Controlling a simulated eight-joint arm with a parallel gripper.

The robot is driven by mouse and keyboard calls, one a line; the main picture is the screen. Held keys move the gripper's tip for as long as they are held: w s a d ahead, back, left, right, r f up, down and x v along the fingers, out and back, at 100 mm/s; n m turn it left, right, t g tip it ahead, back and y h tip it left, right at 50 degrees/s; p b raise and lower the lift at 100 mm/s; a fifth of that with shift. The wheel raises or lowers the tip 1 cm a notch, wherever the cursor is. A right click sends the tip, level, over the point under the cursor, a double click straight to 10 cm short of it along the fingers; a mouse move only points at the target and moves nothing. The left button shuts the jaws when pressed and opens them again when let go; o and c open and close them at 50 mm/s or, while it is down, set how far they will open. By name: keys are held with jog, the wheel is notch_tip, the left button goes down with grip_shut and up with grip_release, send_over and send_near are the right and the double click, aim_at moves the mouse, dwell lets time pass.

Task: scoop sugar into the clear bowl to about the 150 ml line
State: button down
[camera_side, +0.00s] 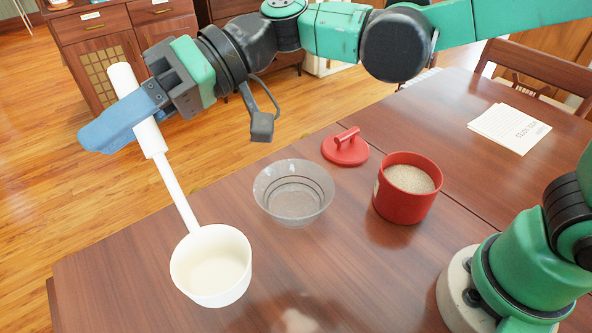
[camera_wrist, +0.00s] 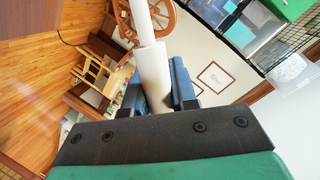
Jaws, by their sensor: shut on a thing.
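My gripper (camera_side: 131,118) is shut on the handle of a white scoop (camera_side: 211,266). The scoop's round cup hangs low at the lower left of the side view, over or near the table's left part, and its inside looks pale and empty. In the wrist view the white handle (camera_wrist: 154,75) stands between the two blue fingers. The clear bowl (camera_side: 293,192) stands on the table right of the scoop, with dark lines round its wall; I see no clear sugar in it. The red canister (camera_side: 407,188) stands open, holding pale grainy sugar (camera_side: 410,178) near its rim.
A red lid (camera_side: 345,147) with a bar handle lies behind the bowl, left of the canister. Papers (camera_side: 508,128) lie at the table's right back. The wooden table (camera_side: 130,262) is bare at front and left. A chair (camera_side: 540,72) stands behind it.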

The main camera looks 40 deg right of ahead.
jog(key=w+d+m+t+h, duration=0.1)
jog(key=w+d+t, duration=0.15)
jog(key=d, duration=0.75)
jog(key=w+d+m+t, duration=0.1)
jog(key=w+d+t, duration=0.15)
jog(key=d, duration=0.75)
jog(key=s+d+f+m+t+h, duration=0.1)
jog(key=s+d, duration=0.2)
jog(key=d, duration=0.5)
jog(key=s+d+f+m+t+h, duration=0.1)
jog(key=s+d+m+t, duration=0.15)
jog(key=d, duration=0.65)
notch_tip(320, 180, down, 11)
jog(key=shift+s+r+n+g, duration=0.2)
jog(key=shift+s+n+g, duration=0.15)
jog(key=shift+g, duration=0.1)
